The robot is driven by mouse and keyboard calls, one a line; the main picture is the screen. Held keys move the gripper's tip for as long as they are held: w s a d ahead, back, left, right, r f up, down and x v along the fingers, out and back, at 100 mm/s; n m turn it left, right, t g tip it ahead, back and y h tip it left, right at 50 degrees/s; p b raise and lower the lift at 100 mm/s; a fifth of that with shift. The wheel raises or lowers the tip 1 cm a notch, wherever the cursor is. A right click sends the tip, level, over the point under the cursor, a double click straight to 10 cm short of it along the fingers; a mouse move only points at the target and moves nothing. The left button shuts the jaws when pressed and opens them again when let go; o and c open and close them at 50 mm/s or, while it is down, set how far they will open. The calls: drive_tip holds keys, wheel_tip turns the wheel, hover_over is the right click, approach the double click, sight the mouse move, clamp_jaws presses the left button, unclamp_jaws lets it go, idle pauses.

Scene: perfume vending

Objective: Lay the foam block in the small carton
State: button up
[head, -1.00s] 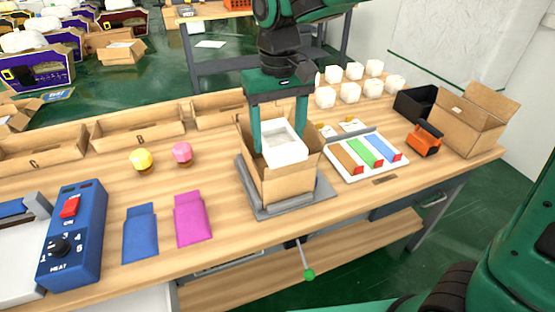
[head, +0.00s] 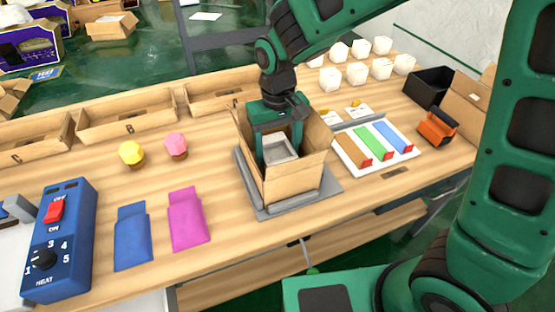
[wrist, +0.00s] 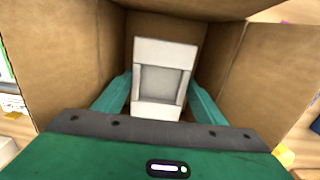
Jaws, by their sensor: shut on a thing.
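The small carton (head: 292,183) stands open on a grey plate on the table, its flaps up. My gripper (head: 279,152) reaches down inside it and is shut on the white foam block (head: 279,148). In the wrist view the foam block (wrist: 163,82) has a square recess and sits between my two green fingers (wrist: 162,100), with the brown carton walls (wrist: 60,60) around it. The block is below the carton's rim. Whether it touches the carton's floor I cannot tell.
White foam-like cubes (head: 357,73) stand in rows behind the carton. A tray (head: 352,152) with brown, green and blue strips lies to its right. A blue heat control box (head: 62,240) and blue and pink pouches (head: 187,218) lie to the left.

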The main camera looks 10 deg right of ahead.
sight(278, 156)
drive_tip(key=shift+f, duration=2.15)
drive_tip(key=o, duration=0.7)
drive_tip(key=shift+f, duration=0.1)
drive_tip(key=shift+o, duration=0.2)
wheel_tip(278, 156, up, 12)
